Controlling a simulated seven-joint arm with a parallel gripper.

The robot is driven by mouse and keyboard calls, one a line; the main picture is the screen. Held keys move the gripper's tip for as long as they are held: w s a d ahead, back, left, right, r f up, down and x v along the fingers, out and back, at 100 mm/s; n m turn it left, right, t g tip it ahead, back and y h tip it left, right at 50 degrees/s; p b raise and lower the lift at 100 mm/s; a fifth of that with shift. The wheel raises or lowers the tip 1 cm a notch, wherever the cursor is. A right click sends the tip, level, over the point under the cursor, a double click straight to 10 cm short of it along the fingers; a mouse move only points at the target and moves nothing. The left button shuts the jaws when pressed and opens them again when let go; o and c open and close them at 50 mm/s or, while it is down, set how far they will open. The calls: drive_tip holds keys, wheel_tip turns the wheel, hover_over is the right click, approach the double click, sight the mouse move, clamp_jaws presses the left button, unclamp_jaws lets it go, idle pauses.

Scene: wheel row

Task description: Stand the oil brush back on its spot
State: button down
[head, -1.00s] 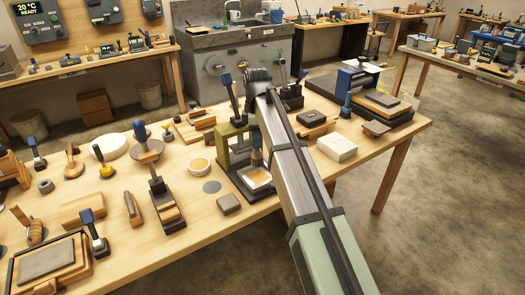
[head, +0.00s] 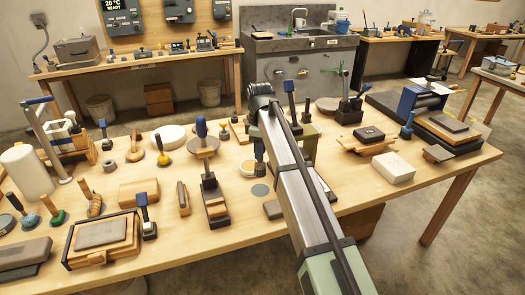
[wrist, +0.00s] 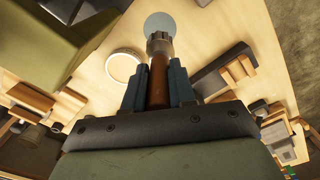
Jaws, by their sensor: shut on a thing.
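My gripper (wrist: 158,76) is shut on the oil brush (wrist: 160,50), with a blue-grey finger on each side of its brown handle in the wrist view. The brush's grey metal end points away from the gripper, toward a flat grey round spot (wrist: 158,22) on the bench. In the head view my gripper (head: 259,168) is low over the bench, just behind the grey spot (head: 260,190). The brush is small there and partly hidden by the gripper and arm. I cannot tell whether its end touches the bench.
A round pale-rimmed dish (wrist: 123,66) lies close left of the brush. A dark-based tool stand (head: 213,196) is left of the spot, and a grey block (head: 273,209) is close in front.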

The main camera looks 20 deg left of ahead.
sight(260, 164)
drive_tip(key=shift+f, duration=0.15)
idle(0.3)
drive_tip(key=shift+f, duration=2.85)
drive_tip(key=shift+f, duration=1)
drive_tip(key=c, duration=0.8)
unclamp_jaws()
drive_tip(key=shift+c, duration=0.2)
drive_tip(key=shift+r, duration=4)
